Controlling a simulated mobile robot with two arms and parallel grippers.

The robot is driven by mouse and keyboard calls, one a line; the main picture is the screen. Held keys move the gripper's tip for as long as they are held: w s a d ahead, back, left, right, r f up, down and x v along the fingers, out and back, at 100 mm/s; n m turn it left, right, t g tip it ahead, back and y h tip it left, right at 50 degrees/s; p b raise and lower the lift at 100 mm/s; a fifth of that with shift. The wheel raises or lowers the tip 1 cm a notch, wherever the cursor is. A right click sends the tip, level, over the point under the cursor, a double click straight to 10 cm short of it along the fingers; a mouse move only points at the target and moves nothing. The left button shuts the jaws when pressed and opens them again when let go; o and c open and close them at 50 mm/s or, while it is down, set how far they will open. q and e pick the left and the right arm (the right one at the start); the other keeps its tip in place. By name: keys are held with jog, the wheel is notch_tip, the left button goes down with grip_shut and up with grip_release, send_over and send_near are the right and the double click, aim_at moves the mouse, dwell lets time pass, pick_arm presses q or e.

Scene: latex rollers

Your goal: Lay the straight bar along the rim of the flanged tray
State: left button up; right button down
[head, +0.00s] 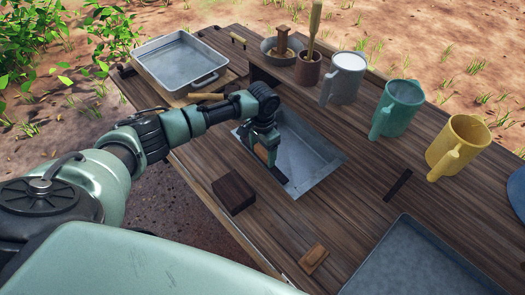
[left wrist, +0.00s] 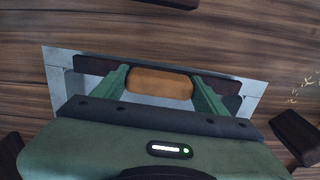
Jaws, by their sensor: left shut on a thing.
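The flanged tray (head: 322,165) is a grey metal tray with a flat rim, in the middle of the table. In the left wrist view its rim (left wrist: 256,88) shows behind the fingers. My left gripper (head: 264,148) is over the tray's left side, pointing down. Its green fingers (left wrist: 160,88) are shut on the tan wooden grip (left wrist: 160,82) of the straight dark bar (left wrist: 92,65). The bar runs roughly along the tray's near-left side; whether it touches the rim I cannot tell. My right gripper is not in view.
A dark wooden block (head: 234,190) lies left of the tray. A small brown piece (head: 313,259) and a dark strip (head: 398,185) lie nearby. A grey pan (head: 182,62) is at the back left. Grey (head: 344,77), green (head: 398,108) and yellow (head: 459,146) mugs stand right. Another tray (head: 415,265) is front right.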

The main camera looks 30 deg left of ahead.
aim_at(263, 151)
pick_arm(q)
jog(key=shift+f, duration=0.25)
jog(key=shift+f, duration=0.15)
jog(key=o, duration=1.8)
notch_tip(263, 151, up, 8)
jog(key=shift+f+b, duration=0.1)
jog(key=shift+b, duration=0.95)
notch_tip(263, 151, up, 5)
jog(key=p, duration=0.6)
